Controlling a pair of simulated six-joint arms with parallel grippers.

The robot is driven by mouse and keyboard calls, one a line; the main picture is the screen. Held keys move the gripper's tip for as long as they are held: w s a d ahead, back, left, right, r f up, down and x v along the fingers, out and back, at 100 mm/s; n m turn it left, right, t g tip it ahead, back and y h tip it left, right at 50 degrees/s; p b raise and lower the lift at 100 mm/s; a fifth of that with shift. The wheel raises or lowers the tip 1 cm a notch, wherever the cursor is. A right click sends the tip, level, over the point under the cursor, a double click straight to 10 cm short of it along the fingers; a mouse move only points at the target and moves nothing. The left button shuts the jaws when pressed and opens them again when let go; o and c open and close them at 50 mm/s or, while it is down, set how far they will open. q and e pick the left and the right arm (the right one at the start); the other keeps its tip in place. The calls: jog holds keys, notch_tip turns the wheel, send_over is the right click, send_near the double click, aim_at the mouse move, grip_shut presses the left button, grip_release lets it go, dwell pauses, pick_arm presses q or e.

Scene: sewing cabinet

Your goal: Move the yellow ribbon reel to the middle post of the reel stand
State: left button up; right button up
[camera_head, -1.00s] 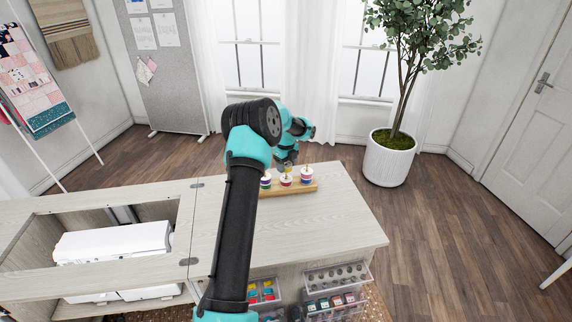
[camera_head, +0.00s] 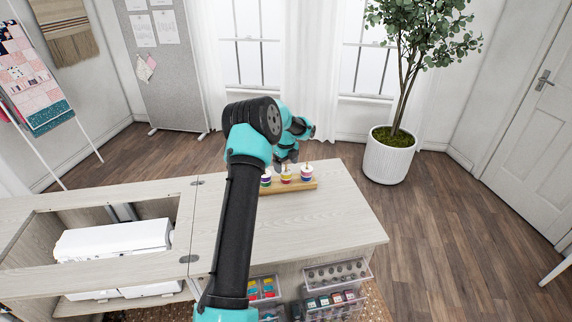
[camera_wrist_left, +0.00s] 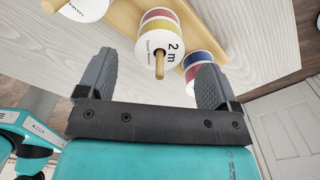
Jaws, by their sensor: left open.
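The reel stand (camera_head: 300,187) is a wooden bar with three posts near the cabinet's far edge; it also shows in the wrist view (camera_wrist_left: 126,18). The yellow ribbon reel (camera_wrist_left: 158,16) is on the middle post, its white "2 m" face (camera_wrist_left: 160,46) toward the wrist camera and the post tip sticking out through it. A red band shows beside the yellow one on that post. My left gripper (camera_head: 287,160) is over the stand; in the wrist view its open fingers (camera_wrist_left: 152,88) are apart, back from the reel, and hold nothing.
Reels also sit on the left post (camera_head: 266,179) and right post (camera_head: 306,174), close to the middle stack. The tabletop (camera_head: 330,222) in front is clear. A white sewing machine (camera_head: 115,240) lies in the cabinet's left opening. Clear drawers (camera_head: 337,275) stick out at the front.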

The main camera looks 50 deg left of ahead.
pick_arm(q)
notch_tip(320, 180, up, 17)
jog(key=shift+r, duration=0.2)
dwell(0.7)
dwell(0.7)
